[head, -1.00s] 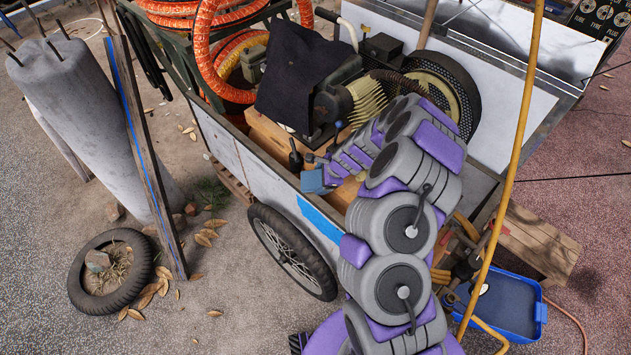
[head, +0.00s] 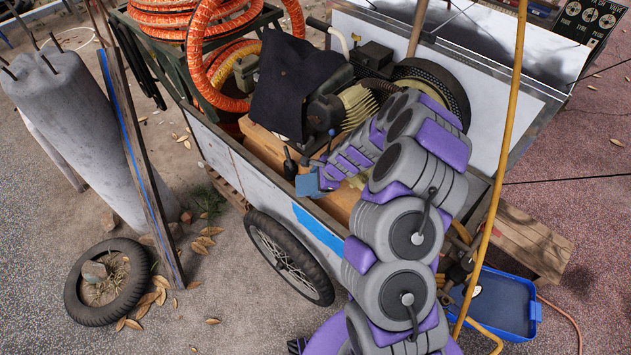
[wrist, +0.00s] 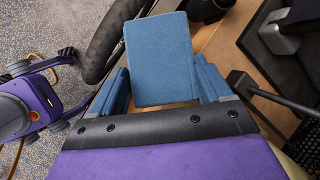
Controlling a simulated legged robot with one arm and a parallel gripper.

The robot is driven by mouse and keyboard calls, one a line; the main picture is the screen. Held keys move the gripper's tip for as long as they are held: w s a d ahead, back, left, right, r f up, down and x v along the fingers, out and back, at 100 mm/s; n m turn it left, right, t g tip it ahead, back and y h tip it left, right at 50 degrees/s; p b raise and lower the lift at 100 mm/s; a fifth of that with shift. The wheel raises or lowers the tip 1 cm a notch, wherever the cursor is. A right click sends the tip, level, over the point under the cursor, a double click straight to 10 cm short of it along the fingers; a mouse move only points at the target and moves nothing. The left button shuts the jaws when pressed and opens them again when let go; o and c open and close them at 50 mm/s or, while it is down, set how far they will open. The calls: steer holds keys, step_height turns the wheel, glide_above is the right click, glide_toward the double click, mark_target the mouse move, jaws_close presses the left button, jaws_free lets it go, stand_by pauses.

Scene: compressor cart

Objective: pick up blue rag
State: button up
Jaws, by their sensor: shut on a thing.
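The blue rag (wrist: 160,58) shows in the wrist view as a folded, flat, squarish piece of cloth. My gripper (wrist: 163,88) has blue fingers on both sides of it and is shut on it. In the head view the rag (head: 307,185) is a small blue patch at the end of my purple and grey arm. I cannot tell from these frames how far the rag is above the cart.
A compressor with a dark cloth (head: 298,85) over it stands in the cart just behind my gripper. Orange hose coils (head: 205,50) lie at the back left. A loose tire (head: 105,282) lies on open ground left.

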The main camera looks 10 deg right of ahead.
steer(key=s+r+p, duration=0.1)
steer(key=s+p, duration=0.1)
steer(key=s, duration=1.3)
steer(key=shift+d+r, duration=0.15)
steer(key=shift+d, duration=0.3)
steer(key=o, duration=0.6)
steer(key=shift+w, duration=0.1)
steer(key=c, duration=0.4)
